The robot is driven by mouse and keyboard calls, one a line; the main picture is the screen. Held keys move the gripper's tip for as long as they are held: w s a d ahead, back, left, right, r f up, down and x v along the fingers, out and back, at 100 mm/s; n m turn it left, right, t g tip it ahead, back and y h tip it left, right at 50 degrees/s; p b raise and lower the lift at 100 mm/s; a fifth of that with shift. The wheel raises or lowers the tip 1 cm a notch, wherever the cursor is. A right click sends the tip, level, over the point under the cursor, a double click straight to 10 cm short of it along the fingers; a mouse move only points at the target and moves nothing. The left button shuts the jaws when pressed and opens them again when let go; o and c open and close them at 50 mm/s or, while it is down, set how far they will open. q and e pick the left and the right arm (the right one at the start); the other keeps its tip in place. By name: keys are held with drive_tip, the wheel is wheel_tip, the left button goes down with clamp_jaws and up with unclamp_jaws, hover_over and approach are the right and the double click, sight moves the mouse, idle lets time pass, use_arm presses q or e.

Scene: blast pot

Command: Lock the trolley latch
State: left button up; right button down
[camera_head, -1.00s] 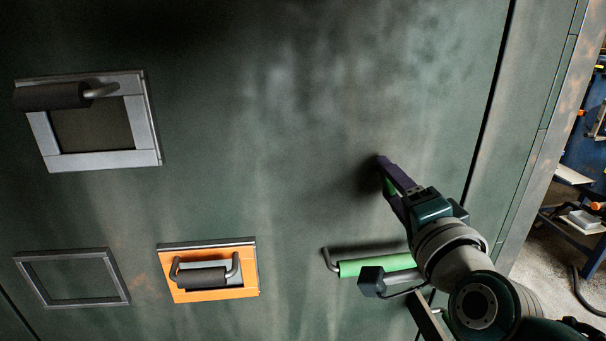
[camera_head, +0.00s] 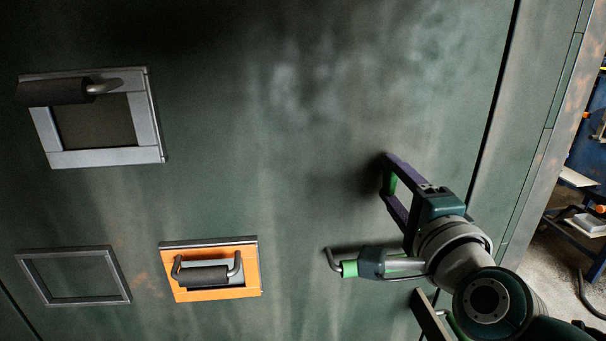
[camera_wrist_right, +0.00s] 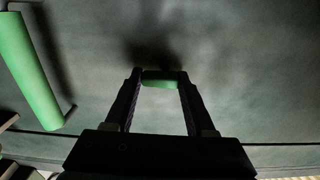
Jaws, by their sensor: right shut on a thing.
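My right gripper (camera_head: 387,172) reaches up against the dark green wall or door at the right of the head view. Its dark fingers are shut on a small green grip (camera_wrist_right: 160,79), which sits between the fingertips in the right wrist view; this looks like the latch's handle. Green also shows between the fingers in the head view (camera_head: 390,183). The rest of the latch is hidden by the fingers or too dark to make out. My left gripper is not in view.
A long green bar handle (camera_head: 349,268) on a bent metal bracket lies just below my right gripper, partly hidden by my wrist; it also shows in the wrist view (camera_wrist_right: 24,70). An orange-framed handle (camera_head: 210,295), an empty grey frame (camera_head: 72,299) and a grey-framed panel (camera_head: 107,157) are at left.

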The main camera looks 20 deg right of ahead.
drive_tip(key=shift+c, duration=1.2)
unclamp_jaws()
drive_tip(key=shift+s, duration=0.1)
drive_tip(key=v, duration=0.9)
drive_tip(key=shift+s+b, duration=0.35)
drive_tip(key=shift+s, duration=0.05)
drive_tip(key=shift+a, duration=0.15)
